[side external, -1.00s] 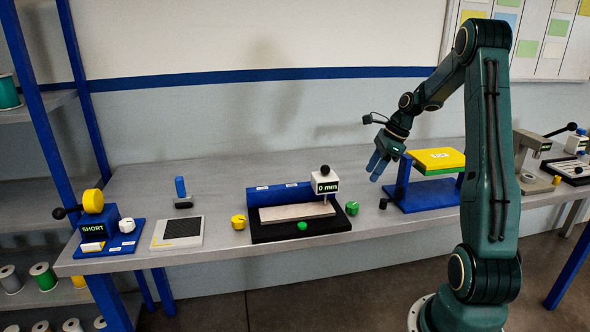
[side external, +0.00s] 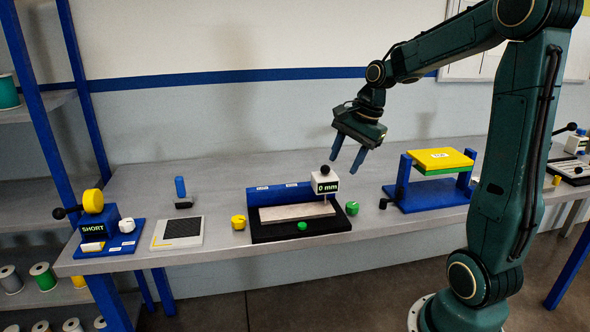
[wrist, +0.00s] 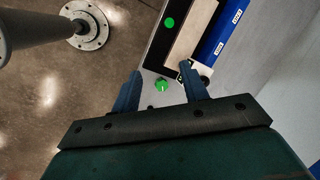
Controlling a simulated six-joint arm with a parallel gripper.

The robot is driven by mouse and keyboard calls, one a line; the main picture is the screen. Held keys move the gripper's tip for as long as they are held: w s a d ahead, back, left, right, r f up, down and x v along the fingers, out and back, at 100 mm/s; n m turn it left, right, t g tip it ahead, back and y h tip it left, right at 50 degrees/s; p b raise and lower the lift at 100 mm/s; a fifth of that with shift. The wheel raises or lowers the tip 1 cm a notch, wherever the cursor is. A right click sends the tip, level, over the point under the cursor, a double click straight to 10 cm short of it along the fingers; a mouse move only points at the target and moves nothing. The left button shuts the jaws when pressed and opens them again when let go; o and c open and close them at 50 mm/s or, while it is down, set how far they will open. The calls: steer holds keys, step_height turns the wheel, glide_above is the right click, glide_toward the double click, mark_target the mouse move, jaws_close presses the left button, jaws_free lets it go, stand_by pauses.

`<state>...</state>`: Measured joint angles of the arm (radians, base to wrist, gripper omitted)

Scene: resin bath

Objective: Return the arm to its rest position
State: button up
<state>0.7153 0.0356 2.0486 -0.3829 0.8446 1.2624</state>
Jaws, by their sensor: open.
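My gripper (side external: 347,158) hangs in the air above the bench in the side external view, its two blue fingers apart and nothing between them. It is above and a little right of the 0 mm gauge block (side external: 325,185). In the wrist view my gripper (wrist: 157,84) is also open and empty, with a green knob (wrist: 162,85) seen below between the fingers.
A black-based fixture (side external: 258,233) with a pale plate stands on the bench (side external: 240,170) below. A blue stand (side external: 430,193) with a yellow top is to the right. A SHORT tester (side external: 97,232) and dark pad (side external: 180,231) are left. The air around my gripper is clear.

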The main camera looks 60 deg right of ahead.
steer(key=s+a+r+n+t, duration=0.1)
steer(key=s+a+n, duration=0.6)
steer(key=a+n, duration=0.2)
steer(key=s+a+r+n+t+h, duration=0.1)
steer(key=s+a+r+n, duration=0.1)
steer(key=s+a+n, duration=0.5)
steer(key=shift+a+r+n, duration=0.3)
steer(key=shift+a+n, duration=0.75)
steer(key=shift+n, duration=0.45)
stand_by(0.3)
